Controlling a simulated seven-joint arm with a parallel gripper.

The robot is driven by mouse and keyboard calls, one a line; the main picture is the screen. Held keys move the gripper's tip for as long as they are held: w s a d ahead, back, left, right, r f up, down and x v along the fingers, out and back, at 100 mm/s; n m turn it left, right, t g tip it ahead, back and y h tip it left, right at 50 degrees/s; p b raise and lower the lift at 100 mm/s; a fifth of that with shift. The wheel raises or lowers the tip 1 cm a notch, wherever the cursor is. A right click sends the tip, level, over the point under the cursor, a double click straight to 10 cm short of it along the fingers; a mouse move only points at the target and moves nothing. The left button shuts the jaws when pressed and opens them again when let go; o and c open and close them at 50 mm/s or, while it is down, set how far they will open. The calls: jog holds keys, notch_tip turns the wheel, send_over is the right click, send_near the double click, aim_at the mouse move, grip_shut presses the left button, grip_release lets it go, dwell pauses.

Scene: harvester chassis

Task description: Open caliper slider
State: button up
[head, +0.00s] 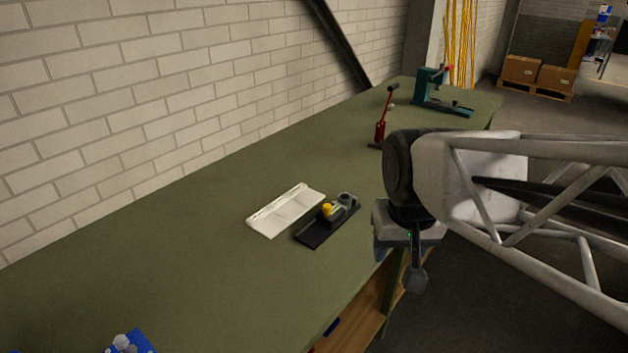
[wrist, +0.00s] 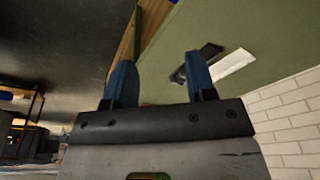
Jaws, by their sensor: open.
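A black flat base (head: 312,236) with a yellow piece (head: 328,210) and a grey round part (head: 346,199) on it lies on the green workbench. It looks like the caliper fixture, but a slider is too small to make out. In the wrist view a dark object (wrist: 210,50), likely the same base, shows partly behind one finger. My gripper (head: 413,275) hangs past the bench's right edge, to the right of the base and apart from it. In the wrist view my gripper (wrist: 160,72) has its two blue fingers wide apart with nothing between them.
A white tray (head: 270,228) lies left of the black base. A red lever tool (head: 381,130) and a teal press (head: 428,92) stand farther back on the bench (head: 180,260). A blue item (head: 130,343) is at the near left. A brick wall (head: 120,110) runs behind.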

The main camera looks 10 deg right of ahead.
jog(key=w+a+f+m+g, duration=0.1)
jog(key=w, duration=0.8)
jog(key=w+a+f+m, duration=0.1)
jog(key=w+a+m, duration=0.1)
jog(key=w, duration=0.8)
jog(key=m+g, duration=0.1)
jog(key=m, duration=0.1)
send_over(327, 206)
notch_tip(327, 206, down, 7)
jog(key=shift+d+f, duration=0.1)
jog(key=shift+w, duration=0.1)
jog(key=shift+f, duration=0.15)
jog(key=shift+f, duration=3.85)
grip_shut()
